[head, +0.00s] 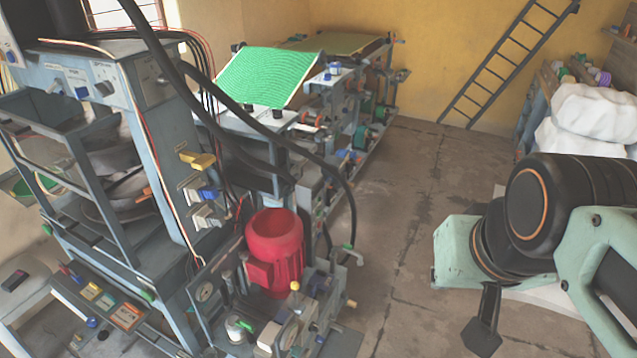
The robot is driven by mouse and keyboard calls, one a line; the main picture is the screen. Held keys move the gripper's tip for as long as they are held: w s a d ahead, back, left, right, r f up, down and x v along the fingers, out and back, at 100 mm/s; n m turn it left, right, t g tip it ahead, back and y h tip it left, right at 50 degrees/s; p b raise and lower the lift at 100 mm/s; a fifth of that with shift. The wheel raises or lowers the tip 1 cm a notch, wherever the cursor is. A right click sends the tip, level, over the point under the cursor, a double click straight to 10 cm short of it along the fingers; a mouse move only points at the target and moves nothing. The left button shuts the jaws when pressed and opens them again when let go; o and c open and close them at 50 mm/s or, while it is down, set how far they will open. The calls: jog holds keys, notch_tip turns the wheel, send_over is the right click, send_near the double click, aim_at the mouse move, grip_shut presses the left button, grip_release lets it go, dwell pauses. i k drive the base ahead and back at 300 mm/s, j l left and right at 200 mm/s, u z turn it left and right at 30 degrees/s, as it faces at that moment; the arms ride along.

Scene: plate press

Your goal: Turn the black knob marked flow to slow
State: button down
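A black knob (104,88) sits on the grey control box (150,80) at the upper left of the head view. Other small knobs and a blue part are on the same box. The labels are too small to read, so I cannot tell which knob is marked flow, or its setting. My mint and black arm is at the lower right, far from the control box. A dark finger-like part (484,325) hangs below it and may belong to my gripper. Whether the gripper is open or shut does not show.
The press frame (150,190) fills the left, with black hoses arching over it. A red motor (275,250) stands at its front. A green sheet (268,77) lies on the machine behind. Floor (400,220) is clear in the middle. A ladder (505,65) leans at the back.

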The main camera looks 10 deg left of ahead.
aim_at(313, 328)
jog(key=j+u, duration=0.3)
jog(key=j, duration=0.15)
jog(key=l+u, duration=0.55)
jog(key=l, duration=0.2)
jog(key=j+z, duration=0.35)
jog(key=j, duration=0.2)
jog(key=i+j+u, duration=0.1)
jog(key=j, duration=0.1)
